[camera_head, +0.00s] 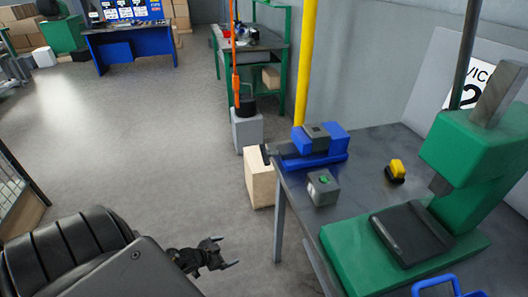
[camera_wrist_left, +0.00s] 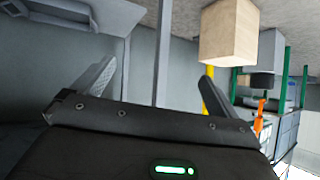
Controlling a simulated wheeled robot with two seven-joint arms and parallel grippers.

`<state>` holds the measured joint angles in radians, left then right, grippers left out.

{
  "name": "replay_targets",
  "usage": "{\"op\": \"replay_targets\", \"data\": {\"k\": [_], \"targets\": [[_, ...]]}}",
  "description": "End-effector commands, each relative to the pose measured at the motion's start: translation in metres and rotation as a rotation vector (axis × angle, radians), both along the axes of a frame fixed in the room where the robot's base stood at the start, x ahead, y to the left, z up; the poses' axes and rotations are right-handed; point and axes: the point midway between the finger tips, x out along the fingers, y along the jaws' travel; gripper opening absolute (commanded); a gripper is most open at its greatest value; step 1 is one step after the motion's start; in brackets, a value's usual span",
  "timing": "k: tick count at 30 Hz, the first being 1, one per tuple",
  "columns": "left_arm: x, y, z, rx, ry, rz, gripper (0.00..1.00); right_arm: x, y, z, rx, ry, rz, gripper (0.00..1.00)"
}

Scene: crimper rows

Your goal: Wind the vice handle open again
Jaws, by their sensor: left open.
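The blue vice (camera_head: 312,160) stands at the left corner of the grey workbench in the head view. A grey block (camera_head: 316,131) sits between its blue jaws. A dark bar end (camera_head: 267,154) juts out at the vice's left side; I cannot tell how the handle is turned. My left gripper (camera_head: 228,252) is low at the left of the bench, over the floor, well apart from the vice. Its two fingers are spread and empty, as the left wrist view also shows (camera_wrist_left: 158,72). The vice is not clear in the wrist view. My right gripper is out of view.
A grey cube with a green spot (camera_head: 323,188) lies in front of the vice. A yellow and black object (camera_head: 396,171) and a large green press (camera_head: 468,165) are on the bench. A wooden box (camera_head: 260,180) stands beside the bench.

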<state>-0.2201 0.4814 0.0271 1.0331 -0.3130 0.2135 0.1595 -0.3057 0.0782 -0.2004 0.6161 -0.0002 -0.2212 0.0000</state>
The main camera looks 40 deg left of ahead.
Motion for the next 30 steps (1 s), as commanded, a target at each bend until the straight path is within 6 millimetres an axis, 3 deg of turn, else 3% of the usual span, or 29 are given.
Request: {"op": "replay_targets", "data": {"k": [1, 3, 6, 9, 12, 15, 17, 23, 30], "targets": [[0.035, 0.021, 0.059, 0.001, -0.117, -0.05, 0.98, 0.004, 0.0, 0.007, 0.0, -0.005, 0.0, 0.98], [0.071, 0.037, 0.131, -0.011, -0.26, -0.128, 0.98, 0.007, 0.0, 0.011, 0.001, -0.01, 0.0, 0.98], [0.103, 0.046, 0.226, -0.024, -0.424, -0.25, 0.98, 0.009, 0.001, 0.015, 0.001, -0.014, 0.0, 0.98], [0.118, 0.044, 0.3, -0.036, -0.537, -0.362, 0.98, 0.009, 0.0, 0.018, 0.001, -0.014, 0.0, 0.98], [0.122, 0.038, 0.349, -0.045, -0.605, -0.449, 0.98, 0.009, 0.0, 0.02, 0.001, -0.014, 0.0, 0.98], [0.123, 0.034, 0.375, -0.05, -0.639, -0.499, 0.98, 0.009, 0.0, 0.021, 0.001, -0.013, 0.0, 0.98], [0.122, 0.033, 0.382, -0.053, -0.648, -0.514, 0.98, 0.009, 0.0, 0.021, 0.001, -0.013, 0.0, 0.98], [0.127, 0.029, 0.384, -0.055, -0.652, -0.517, 0.98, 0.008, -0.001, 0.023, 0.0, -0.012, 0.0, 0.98], [0.159, 0.008, 0.387, -0.055, -0.654, -0.514, 0.98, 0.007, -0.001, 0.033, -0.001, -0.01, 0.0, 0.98]]}}
